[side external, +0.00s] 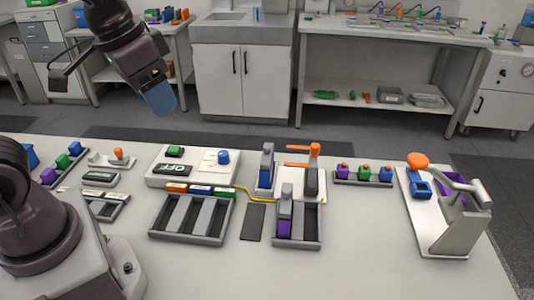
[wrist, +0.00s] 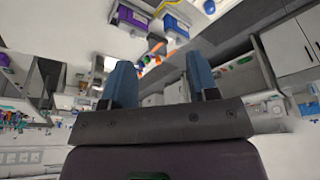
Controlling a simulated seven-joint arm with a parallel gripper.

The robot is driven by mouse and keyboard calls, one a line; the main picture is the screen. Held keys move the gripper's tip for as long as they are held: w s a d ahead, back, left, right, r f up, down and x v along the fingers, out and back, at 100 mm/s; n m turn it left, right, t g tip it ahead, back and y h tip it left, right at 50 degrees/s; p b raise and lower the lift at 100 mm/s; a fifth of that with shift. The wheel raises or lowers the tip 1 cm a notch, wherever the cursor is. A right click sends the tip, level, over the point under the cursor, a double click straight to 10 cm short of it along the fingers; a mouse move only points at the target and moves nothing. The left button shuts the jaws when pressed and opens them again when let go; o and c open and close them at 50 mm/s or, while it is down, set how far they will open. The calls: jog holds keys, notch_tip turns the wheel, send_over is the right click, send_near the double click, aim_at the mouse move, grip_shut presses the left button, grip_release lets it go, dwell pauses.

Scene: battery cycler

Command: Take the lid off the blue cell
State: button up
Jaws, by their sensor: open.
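A blue upright piece (side external: 267,162), which looks like the blue cell, stands in a grey holder at the middle back of the table. I cannot clearly make out its lid. Another blue part (side external: 421,186) sits on the white stand with the lever at the right. A purple cell with a grey top (side external: 285,222) stands in the grey tray nearer the front. My gripper (side external: 163,106) is high at the upper left, far from these parts. Its two blue fingers are apart with nothing between them in the wrist view (wrist: 160,58).
A white box marked OFF (side external: 165,181) with green and blue buttons stands left of centre. A slotted grey tray (side external: 157,238) is before it. A rack with purple, green and blue pieces (side external: 362,183) and a lever press (side external: 465,205) stand to the right. The front right table is clear.

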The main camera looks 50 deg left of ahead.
jog(key=w+a+f+n+g, duration=0.1)
jog(key=w+f+n+g, duration=0.3)
jog(key=w, duration=0.7)
jog(key=n, duration=0.5)
send_over(267, 147)
notch_tip(267, 147, down, 7)
jog(key=shift+t, duration=0.3)
jog(key=f, duration=0.8)
jog(key=shift+s+d, duration=0.1)
jog(key=shift+d, duration=0.1)
jog(key=f, duration=0.5)
jog(key=shift+a, duration=0.2)
jog(key=c, duration=1)
